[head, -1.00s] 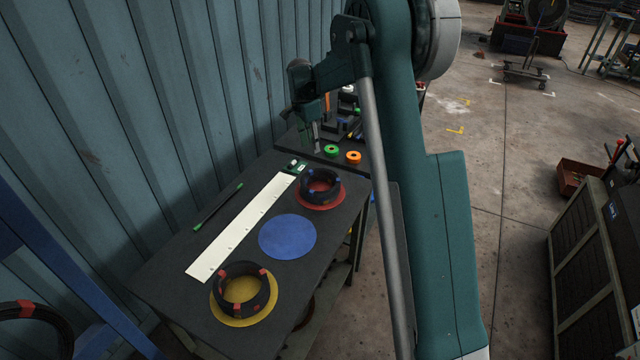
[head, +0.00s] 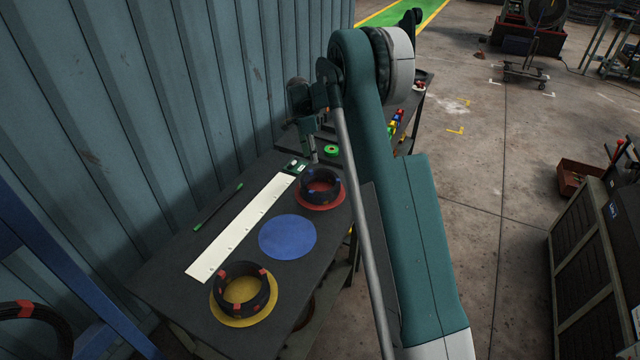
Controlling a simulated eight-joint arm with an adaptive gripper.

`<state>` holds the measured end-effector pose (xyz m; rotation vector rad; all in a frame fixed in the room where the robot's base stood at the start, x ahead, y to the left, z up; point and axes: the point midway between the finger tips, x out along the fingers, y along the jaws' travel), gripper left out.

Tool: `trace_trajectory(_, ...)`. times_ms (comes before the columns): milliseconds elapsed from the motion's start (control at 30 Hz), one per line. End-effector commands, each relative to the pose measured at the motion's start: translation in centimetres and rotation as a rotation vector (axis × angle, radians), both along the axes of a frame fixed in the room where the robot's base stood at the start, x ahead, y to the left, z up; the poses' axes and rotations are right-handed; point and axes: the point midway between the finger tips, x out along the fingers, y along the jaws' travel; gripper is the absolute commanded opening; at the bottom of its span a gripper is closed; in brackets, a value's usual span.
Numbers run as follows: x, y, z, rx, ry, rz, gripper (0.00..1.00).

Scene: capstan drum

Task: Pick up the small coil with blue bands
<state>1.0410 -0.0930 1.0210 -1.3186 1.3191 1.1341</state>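The small black coil with blue bands (head: 321,196) lies flat on a red disc (head: 341,198) at the far end of the dark workbench. A similar black coil with red bands (head: 240,309) lies on a yellow disc (head: 217,302) at the near end. My gripper (head: 313,157) points down just behind the blue-banded coil, apart from it as far as I can see. Its fingers are small and dark here, so I cannot tell whether they are open or shut. I see nothing held in it.
An empty blue disc (head: 287,237) lies between the coils. A white strip (head: 240,228) and a green pen-like rod (head: 217,207) lie to the left, near the corrugated wall (head: 150,110). A green tape roll (head: 331,151) sits behind the coil. My arm hides part of the bench's right side.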

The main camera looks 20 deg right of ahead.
Motion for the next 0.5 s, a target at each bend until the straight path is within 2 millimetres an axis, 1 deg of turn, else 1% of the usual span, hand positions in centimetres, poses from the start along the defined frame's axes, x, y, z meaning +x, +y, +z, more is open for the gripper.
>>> trace_trajectory(133, 0.0, -0.1, -0.6, 0.000, 0.000, 0.000, 0.32)
trace_trajectory(333, 0.0, -0.3, -2.2, 0.000, 0.000, 0.000, 0.32)
trace_trajectory(500, 0.0, -0.4, -2.6, 0.000, 0.000, 0.000, 0.32)
